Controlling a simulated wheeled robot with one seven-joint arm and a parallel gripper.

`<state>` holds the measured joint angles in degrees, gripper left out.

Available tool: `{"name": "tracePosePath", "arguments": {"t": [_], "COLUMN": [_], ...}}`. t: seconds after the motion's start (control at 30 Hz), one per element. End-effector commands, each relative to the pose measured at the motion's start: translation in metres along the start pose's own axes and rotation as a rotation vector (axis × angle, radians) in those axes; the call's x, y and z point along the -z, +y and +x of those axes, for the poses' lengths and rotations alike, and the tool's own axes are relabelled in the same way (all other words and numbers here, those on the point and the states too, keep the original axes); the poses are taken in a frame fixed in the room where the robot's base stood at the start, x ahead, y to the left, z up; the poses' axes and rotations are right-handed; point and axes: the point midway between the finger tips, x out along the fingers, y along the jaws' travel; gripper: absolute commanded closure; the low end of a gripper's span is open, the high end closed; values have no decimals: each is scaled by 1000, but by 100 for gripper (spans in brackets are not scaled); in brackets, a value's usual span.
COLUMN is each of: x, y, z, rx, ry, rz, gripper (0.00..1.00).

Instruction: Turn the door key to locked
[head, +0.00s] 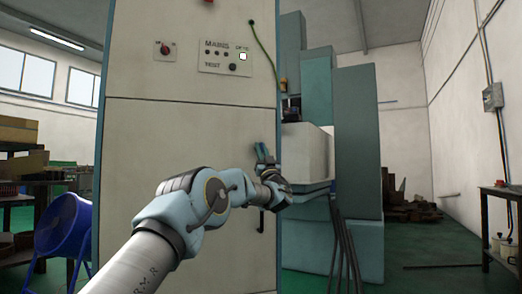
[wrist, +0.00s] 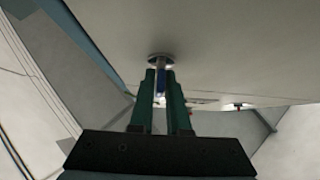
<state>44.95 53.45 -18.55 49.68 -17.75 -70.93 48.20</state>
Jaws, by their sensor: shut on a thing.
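The tall pale cabinet door (head: 150,130) fills the middle of the head view. In the wrist view a round metal lock (wrist: 160,57) sits on the door face. The door key (wrist: 161,82) shows as a narrow blue strip just below it, between the fingers of my gripper (wrist: 161,74). The green fingers are shut on the key, their tips close to the lock. In the head view my gripper (head: 263,150) is at the door's right edge; key and lock are hidden there. I cannot read the key's angle or any locked mark.
A panel marked MAINS (head: 225,57) and a knob (head: 164,49) are high on the cabinet, with a hanging green cord (head: 265,50). A dark handle (head: 262,220) is below my gripper. A teal machine (head: 357,150) stands right, a blue fan (head: 66,232) left.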

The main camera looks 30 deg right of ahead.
Motion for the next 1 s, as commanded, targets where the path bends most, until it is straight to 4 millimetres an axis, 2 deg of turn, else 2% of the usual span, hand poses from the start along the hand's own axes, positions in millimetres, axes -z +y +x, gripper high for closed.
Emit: {"name": "tracePosePath", "arguments": {"t": [0.23, 0.27, 0.5, 0.83, 1.0], "x": [-1, -1, 0, 0, 0], "y": [0, 0, 0, 0, 1], "z": [0, 0, 0, -4, -24], "rx": [-1, -1, -1, -2, -4], "ry": [-2, -2, -1, -1, -3], "rz": [1, 1, 1, 1, 2], "gripper": [100, 83, 59, 59, 59]}}
